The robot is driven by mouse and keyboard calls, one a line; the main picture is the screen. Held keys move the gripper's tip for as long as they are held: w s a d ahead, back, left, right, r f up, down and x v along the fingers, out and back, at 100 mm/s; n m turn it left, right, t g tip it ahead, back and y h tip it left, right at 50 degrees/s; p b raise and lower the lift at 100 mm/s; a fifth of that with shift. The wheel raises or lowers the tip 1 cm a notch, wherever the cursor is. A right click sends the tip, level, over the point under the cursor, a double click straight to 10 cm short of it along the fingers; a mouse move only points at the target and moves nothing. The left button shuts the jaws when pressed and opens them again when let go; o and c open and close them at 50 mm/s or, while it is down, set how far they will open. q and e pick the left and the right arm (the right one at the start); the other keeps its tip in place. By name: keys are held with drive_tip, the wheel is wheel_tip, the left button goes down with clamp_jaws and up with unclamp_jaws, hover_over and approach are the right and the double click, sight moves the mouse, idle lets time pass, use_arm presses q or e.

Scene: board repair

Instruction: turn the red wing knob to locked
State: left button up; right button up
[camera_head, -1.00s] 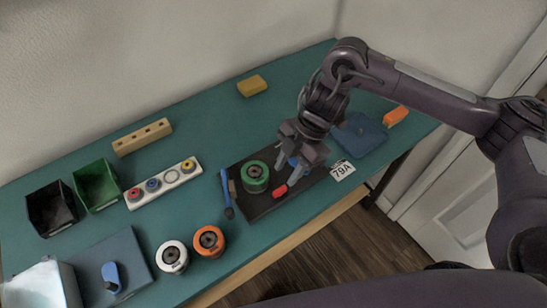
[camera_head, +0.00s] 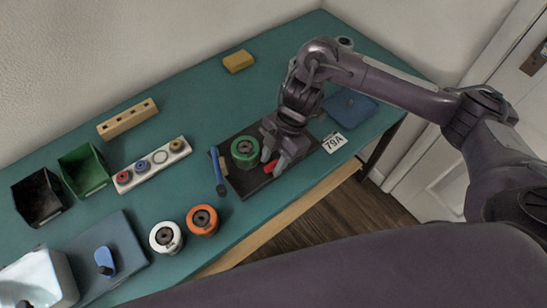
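The red wing knob (camera_head: 269,167) sits on the dark board (camera_head: 250,184) near its front edge. It is small and partly covered by my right gripper (camera_head: 274,162). The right gripper points down at the knob, with its fingers apart on either side of it; contact is too small to tell. The knob's locked mark cannot be read. A green-rimmed round part (camera_head: 245,152) is on the same board, just left of the gripper. My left gripper is not in view.
A blue-handled tool (camera_head: 217,172) lies at the board's left edge. White (camera_head: 166,238) and orange (camera_head: 202,221) spools stand front left. A label 79A (camera_head: 334,142) and blue pad (camera_head: 350,106) lie right. The back middle of the teal table (camera_head: 200,105) is clear.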

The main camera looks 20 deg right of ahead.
clamp_jaws()
drive_tip(key=shift+s+r+m+p, duration=0.15)
drive_tip(key=shift+m+p, duration=0.35)
drive_tip(key=shift+p, duration=0.25)
drive_tip(key=m+t+p, duration=0.1)
drive_tip(key=m+p, duration=0.3)
drive_tip(key=p, duration=0.1)
drive_tip(key=m+t+p, duration=0.2)
drive_tip(key=m+p, duration=0.2)
drive_tip(key=p, duration=0.1)
drive_tip(key=m+t+h+p, duration=0.1)
drive_tip(key=m+p, duration=0.3)
drive_tip(key=p, duration=0.1)
drive_tip(key=shift+s+a+r+m+t+p, duration=0.1)
drive_tip(key=shift+s+a+m+t+p, duration=0.05)
drive_tip(key=shift+s+m+t+p, duration=0.2)
drive_tip(key=m+t+h+p, duration=0.1)
drive_tip(key=m+p, duration=0.1)
drive_tip(key=m, duration=0.1)
use_arm(q)
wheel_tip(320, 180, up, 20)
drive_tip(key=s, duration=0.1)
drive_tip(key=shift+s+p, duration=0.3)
drive_tip(key=shift+p, duration=0.15)
use_arm(e)
drive_tip(key=shift+w+f+m+h, duration=0.1)
drive_tip(key=shift+f+m+h, duration=0.15)
drive_tip(key=shift+m, duration=0.4)
unclamp_jaws()
